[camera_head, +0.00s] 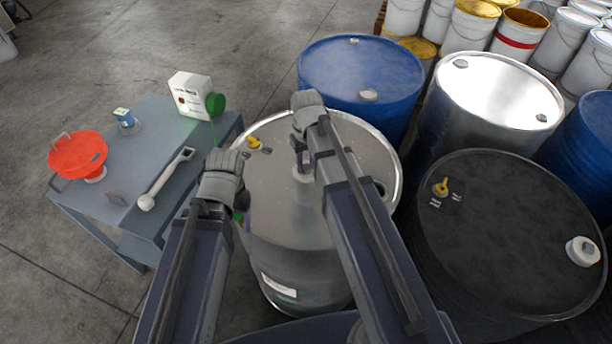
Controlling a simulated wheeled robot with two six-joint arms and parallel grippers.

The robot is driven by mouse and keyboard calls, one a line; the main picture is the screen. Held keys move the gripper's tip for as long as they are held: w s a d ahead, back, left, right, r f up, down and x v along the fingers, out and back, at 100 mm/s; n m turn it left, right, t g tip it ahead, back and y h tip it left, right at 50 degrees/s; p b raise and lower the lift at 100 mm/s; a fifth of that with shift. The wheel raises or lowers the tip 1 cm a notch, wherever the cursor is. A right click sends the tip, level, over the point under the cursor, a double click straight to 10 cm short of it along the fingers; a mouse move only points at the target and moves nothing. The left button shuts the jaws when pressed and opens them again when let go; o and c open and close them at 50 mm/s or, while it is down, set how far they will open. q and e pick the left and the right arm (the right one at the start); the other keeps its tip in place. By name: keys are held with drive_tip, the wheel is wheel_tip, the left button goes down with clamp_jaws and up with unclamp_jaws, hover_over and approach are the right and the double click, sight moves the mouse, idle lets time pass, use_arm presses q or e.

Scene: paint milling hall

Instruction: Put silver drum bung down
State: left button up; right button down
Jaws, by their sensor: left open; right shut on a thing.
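The silver drum (284,208) stands upright in the middle of the view. My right gripper (302,163) is over its lid, shut on the pale silver drum bung (304,176). The bung is low over the middle of the lid; I cannot tell whether it touches. A dark round opening (379,187) shows near the lid's right edge, partly behind my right arm. My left gripper (240,198) is open at the drum's left edge, its fingers mostly hidden by its own body.
A grey table (92,200) at left holds a red funnel (77,152), a bung wrench (166,178), a blue small can (124,117) and a white box (190,95) with a green part. Blue (362,70), black (505,240) and another silver drum (500,90) crowd behind and right.

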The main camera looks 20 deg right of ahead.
sight(306, 167)
drive_tip(key=shift+f+b, duration=1.8)
drive_tip(key=shift+b, duration=0.05)
drive_tip(key=shift+f, duration=0.1)
drive_tip(key=shift+f, duration=0.15)
drive_tip(key=c, duration=0.6)
unclamp_jaws()
wheel_tip(306, 167, up, 13)
drive_tip(key=p, duration=1.2)
drive_tip(key=shift+n+h, duration=0.6)
drive_tip(key=shift+n, duration=0.2)
drive_tip(key=s+a, duration=0.3)
drive_tip(key=s, duration=0.1)
drive_tip(key=s+a, duration=0.4)
drive_tip(key=s, duration=0.1)
drive_tip(key=s+a, duration=0.3)
drive_tip(key=s, duration=0.2)
drive_tip(key=shift+s+a+f, duration=0.15)
drive_tip(key=shift+a+f, duration=0.05)
drive_tip(key=shift+a, duration=0.05)
